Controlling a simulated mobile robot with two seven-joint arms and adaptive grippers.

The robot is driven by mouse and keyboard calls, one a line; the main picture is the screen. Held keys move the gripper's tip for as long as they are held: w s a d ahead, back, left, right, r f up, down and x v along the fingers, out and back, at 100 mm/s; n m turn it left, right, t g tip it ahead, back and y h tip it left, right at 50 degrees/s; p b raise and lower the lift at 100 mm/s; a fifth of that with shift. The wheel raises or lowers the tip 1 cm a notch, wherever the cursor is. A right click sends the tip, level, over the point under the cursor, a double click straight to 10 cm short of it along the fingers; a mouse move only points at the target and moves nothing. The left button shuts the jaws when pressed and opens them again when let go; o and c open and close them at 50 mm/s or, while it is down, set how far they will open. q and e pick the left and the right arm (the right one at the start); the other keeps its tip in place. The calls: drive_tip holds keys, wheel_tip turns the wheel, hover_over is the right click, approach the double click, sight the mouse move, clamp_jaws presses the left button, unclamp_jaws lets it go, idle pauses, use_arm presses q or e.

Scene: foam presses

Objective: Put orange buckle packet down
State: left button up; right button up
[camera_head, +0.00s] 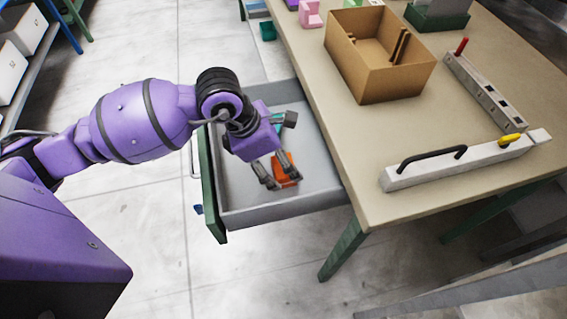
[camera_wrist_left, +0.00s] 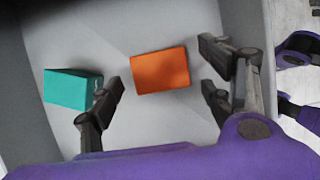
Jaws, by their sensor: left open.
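The orange buckle packet (camera_head: 285,178) lies on the floor of the open grey drawer (camera_head: 272,206). In the left wrist view the packet (camera_wrist_left: 160,71) is a flat orange rectangle. My left gripper (camera_head: 281,173) is inside the drawer, directly over the packet. Its fingers (camera_wrist_left: 162,92) are open on either side of the packet, with a gap on each side. A teal block (camera_wrist_left: 72,88) lies in the drawer beside the left finger in the wrist view; in the head view it is mostly hidden by the gripper. My right gripper is not in view.
The drawer's green front (camera_head: 209,190) sticks out left of the beige table (camera_head: 400,190). On the table stand an open cardboard box (camera_head: 385,80), a white bar with a black handle (camera_head: 460,163) and a grey strip with a red knob (camera_head: 484,92).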

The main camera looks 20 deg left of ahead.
use_arm(q)
drive_tip(key=v, duration=0.8)
drive_tip(key=shift+r, duration=0.3)
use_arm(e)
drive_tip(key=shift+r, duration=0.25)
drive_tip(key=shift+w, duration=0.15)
